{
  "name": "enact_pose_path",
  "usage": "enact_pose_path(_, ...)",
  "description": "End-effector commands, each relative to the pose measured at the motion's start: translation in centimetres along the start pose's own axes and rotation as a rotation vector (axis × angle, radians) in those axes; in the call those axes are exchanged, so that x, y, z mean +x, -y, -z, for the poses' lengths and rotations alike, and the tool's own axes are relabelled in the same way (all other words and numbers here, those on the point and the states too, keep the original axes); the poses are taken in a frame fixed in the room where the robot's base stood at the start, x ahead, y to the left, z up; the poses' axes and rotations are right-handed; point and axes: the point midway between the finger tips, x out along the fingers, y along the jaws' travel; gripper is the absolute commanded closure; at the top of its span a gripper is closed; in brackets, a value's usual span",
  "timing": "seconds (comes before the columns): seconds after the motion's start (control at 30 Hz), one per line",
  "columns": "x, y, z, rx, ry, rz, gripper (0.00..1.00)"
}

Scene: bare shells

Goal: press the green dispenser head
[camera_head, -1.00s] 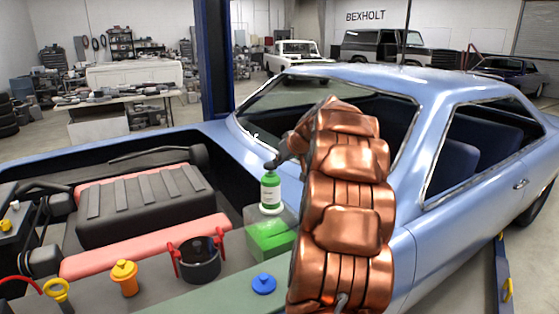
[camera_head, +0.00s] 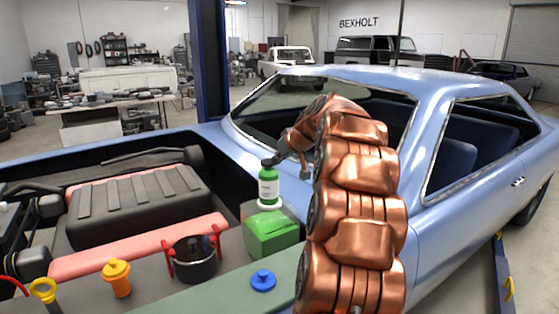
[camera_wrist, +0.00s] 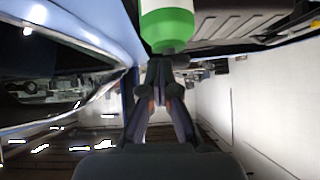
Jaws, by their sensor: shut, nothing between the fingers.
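The green dispenser (camera_head: 268,187) is an upright bottle with a white label and a green head. It stands by the car's engine bay, behind a bright green block. In the wrist view the dispenser (camera_wrist: 167,26) appears upside down at the top edge, partly cut off. My gripper (camera_head: 274,161) comes in from the right at the height of the dispenser's head. In the wrist view my gripper (camera_wrist: 166,62) is shut and empty, its dark fingertips right at the head end. I cannot tell whether they touch it.
The green block (camera_head: 272,236), a blue knob (camera_head: 263,280), a dark pot with red handles (camera_head: 196,262) and an orange cap (camera_head: 117,278) stand in front and to the left. The blue car (camera_head: 440,220) lies behind and right of my arm.

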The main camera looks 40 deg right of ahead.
Motion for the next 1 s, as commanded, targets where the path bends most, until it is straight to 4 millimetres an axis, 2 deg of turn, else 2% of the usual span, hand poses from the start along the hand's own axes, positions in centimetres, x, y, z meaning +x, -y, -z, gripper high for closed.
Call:
enact_pose_path(0.17,-0.2,0.1,0.3,-0.001,0.002,0.002,1.0)
enact_pose_path(0.37,-2.1,0.2,2.5,-0.004,-0.004,0.0,1.0)
enact_pose_path(0.43,-3.0,0.4,3.3,-0.005,-0.001,0.003,1.0)
enact_pose_path(0.8,-9.8,0.3,2.8,-0.003,-0.002,0.003,1.0)
enact_pose_path(1.0,-12.2,0.2,3.0,-0.003,-0.003,0.002,1.0)
